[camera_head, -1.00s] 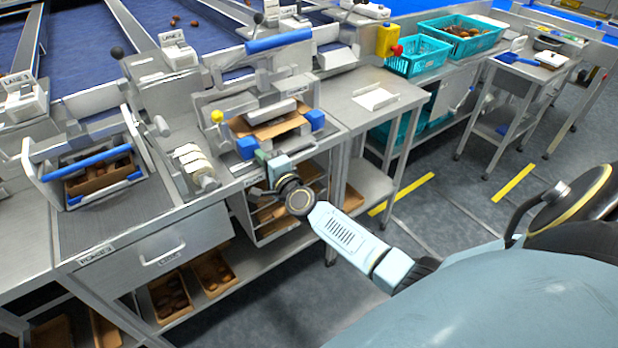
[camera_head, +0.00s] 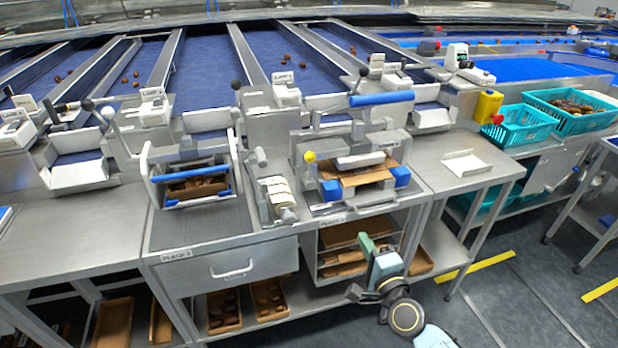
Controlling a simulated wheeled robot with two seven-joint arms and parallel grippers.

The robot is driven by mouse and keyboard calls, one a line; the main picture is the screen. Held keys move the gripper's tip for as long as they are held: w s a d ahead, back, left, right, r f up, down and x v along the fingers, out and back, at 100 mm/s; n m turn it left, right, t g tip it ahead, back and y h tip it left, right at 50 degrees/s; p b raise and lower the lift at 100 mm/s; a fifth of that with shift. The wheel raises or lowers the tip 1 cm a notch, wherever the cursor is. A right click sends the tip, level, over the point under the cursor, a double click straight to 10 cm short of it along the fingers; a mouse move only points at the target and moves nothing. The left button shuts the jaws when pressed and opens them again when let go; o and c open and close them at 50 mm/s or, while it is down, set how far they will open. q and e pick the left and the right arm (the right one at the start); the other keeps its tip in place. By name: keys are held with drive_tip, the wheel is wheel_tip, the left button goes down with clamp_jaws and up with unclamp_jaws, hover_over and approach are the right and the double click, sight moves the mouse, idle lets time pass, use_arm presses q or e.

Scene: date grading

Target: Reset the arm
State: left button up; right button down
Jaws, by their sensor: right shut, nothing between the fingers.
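My right gripper (camera_head: 367,243) shows at the lower middle right, with my arm coming in from the bottom edge. Its fingers are shut with nothing between them and point up. In the picture it lies in front of the open shelf unit (camera_head: 312,252) under the bench, below the bench's front edge. The cardboard box (camera_head: 362,176) sits in the clamp station with blue corner blocks, above and apart from the gripper. My left gripper is out of view.
A second station with a blue bar (camera_head: 190,174) holds another box at the left. A drawer (camera_head: 232,268) and brown trays of dates (camera_head: 268,299) are below. Teal crates (camera_head: 522,136) stand at the right.

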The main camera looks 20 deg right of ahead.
drive_tip(key=s+a+f+n+g+y, duration=0.15)
drive_tip(key=s+f+n+g, duration=0.45)
drive_tip(key=f, duration=0.7)
drive_tip(key=s+a+f+n+g, duration=0.2)
drive_tip(key=s+f+n, duration=0.35)
drive_tip(key=f, duration=0.85)
drive_tip(key=s+f+n+g, duration=0.3)
drive_tip(key=s+f, duration=0.2)
drive_tip(key=s, duration=0.5)
drive_tip(key=s+f+n+g, duration=0.3)
drive_tip(key=s+f, duration=0.2)
drive_tip(key=s, duration=0.6)
drive_tip(key=s+f+n+g, duration=0.3)
drive_tip(key=s+f, duration=0.2)
drive_tip(key=s, duration=0.6)
drive_tip(key=shift+a+f+h, duration=0.25)
drive_tip(key=shift+f+h, duration=0.05)
drive_tip(key=shift+h, duration=0.15)
